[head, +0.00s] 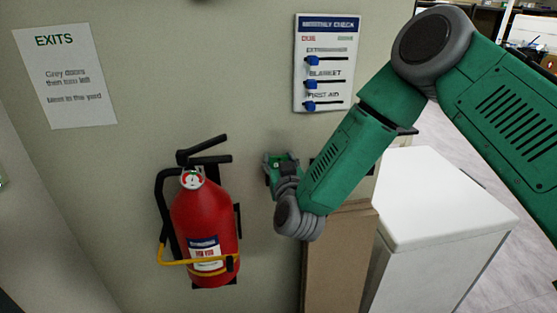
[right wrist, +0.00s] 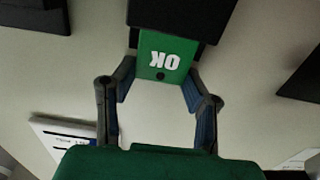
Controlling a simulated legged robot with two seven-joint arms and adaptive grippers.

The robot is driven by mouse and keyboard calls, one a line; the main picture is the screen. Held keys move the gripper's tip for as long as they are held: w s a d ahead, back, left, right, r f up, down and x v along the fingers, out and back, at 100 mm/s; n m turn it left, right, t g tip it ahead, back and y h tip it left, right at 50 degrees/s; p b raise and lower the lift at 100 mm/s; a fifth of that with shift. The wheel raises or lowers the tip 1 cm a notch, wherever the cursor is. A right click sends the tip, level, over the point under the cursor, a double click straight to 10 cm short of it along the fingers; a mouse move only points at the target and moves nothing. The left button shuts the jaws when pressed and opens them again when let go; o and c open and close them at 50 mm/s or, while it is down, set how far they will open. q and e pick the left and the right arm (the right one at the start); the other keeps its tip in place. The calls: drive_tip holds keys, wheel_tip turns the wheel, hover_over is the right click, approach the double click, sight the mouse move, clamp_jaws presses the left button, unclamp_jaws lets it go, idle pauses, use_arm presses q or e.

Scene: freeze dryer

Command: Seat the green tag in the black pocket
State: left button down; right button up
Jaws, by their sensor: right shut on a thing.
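The green tag (right wrist: 165,52) reads "OK" upside down in the right wrist view and has a small dark hole near its lower edge. My right gripper (right wrist: 160,76) is shut on the tag's sides. The tag's upper edge meets the black pocket (right wrist: 182,18) at the top of that view; I cannot tell how far it reaches inside. In the head view my right gripper (head: 281,168) is at the wall, right of the extinguisher; the pocket is not clearly seen there. My left gripper is in neither view.
A red fire extinguisher (head: 205,225) hangs left of my right gripper. A monthly check board (head: 325,62) with blue sliders is above. An exits notice (head: 64,75) is at upper left. A brown panel (head: 335,260) and a white cabinet (head: 440,205) stand at right.

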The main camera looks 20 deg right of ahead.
drive_tip(key=o, duration=0.9)
drive_tip(key=shift+c, duration=0.2)
drive_tip(key=shift+s, duration=0.15)
drive_tip(key=p+v, duration=0.1)
drive_tip(key=v, duration=0.4)
drive_tip(key=shift+s+a, duration=0.2)
drive_tip(key=shift+s, duration=0.15)
drive_tip(key=shift+f, duration=0.1)
